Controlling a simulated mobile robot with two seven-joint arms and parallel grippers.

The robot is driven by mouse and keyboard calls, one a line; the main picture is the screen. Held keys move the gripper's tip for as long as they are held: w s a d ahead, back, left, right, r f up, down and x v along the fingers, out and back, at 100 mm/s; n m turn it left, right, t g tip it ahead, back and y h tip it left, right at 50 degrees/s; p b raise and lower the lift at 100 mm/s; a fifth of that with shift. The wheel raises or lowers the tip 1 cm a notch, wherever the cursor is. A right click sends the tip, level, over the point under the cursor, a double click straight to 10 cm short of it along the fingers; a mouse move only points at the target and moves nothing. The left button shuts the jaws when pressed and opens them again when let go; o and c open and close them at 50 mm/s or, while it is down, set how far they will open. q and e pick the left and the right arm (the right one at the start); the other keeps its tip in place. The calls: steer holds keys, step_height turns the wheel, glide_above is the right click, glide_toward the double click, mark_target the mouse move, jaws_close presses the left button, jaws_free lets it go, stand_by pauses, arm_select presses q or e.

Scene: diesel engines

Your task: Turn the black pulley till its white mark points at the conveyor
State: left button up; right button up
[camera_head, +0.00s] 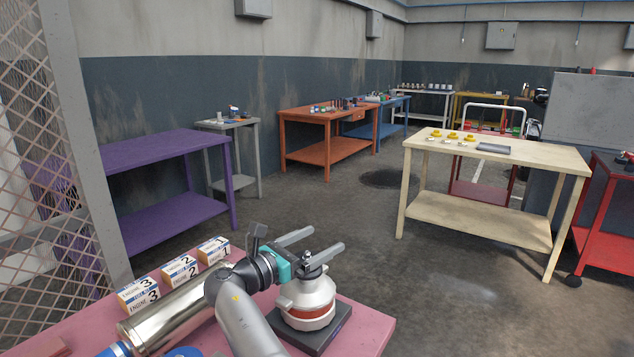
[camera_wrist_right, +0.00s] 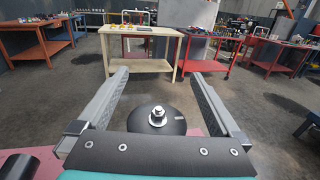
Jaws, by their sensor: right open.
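The black pulley (camera_wrist_right: 157,122) is a dark disc with a silver nut and stud at its centre in the right wrist view. A small pale mark (camera_wrist_right: 180,118) shows on its right side. In the head view the pulley is mostly hidden by my gripper, above a white round housing (camera_head: 307,294) with an orange-red band. My right gripper (camera_head: 325,240) is open, with its two long grey fingers around the pulley area; its fingers (camera_wrist_right: 160,74) lie either side of the disc in the wrist view. Contact cannot be told. I cannot identify a conveyor. My left gripper is not in view.
The housing stands on a dark base plate (camera_head: 317,335) on a pink table (camera_head: 368,325). Several small boxes labelled with engine numbers (camera_head: 180,268) stand left of it. A wire-mesh panel (camera_head: 40,150) rises at the left. A cream table (camera_head: 540,155) stands beyond, across open floor.

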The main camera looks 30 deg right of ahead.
mark_target(317, 252)
step_height(317, 252, up, 16)
steer(key=p, duration=0.3)
stand_by(0.4)
